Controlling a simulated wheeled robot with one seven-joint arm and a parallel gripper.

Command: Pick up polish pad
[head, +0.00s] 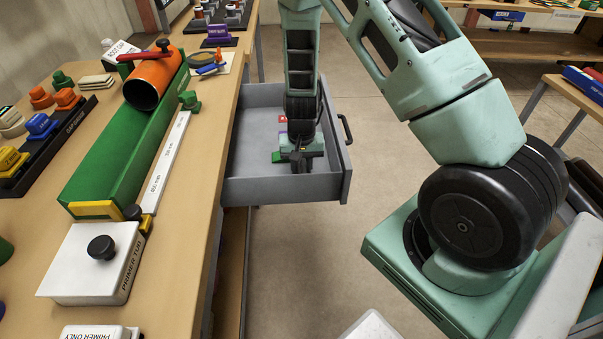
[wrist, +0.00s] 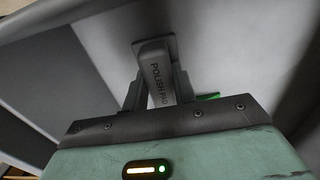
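The polish pad (wrist: 157,75) is a grey block with "POLISH PAD" lettered on it. In the wrist view it stands between the two fingers of my gripper (wrist: 158,88), and both fingertips appear to touch its sides. In the head view my gripper (head: 300,160) points down inside the open grey drawer (head: 285,189), low and near its front right part. There the pad is hidden under the gripper and arm. The drawer also shows in the wrist view, with its pale floor (wrist: 225,50) around the pad.
A small green item (wrist: 208,97) lies just right of the gripper fingers. A red item (head: 282,118) is farther back in the drawer. The workbench (head: 190,185) is at left, carrying a green pipe stand (head: 125,150) with an orange pipe (head: 153,80).

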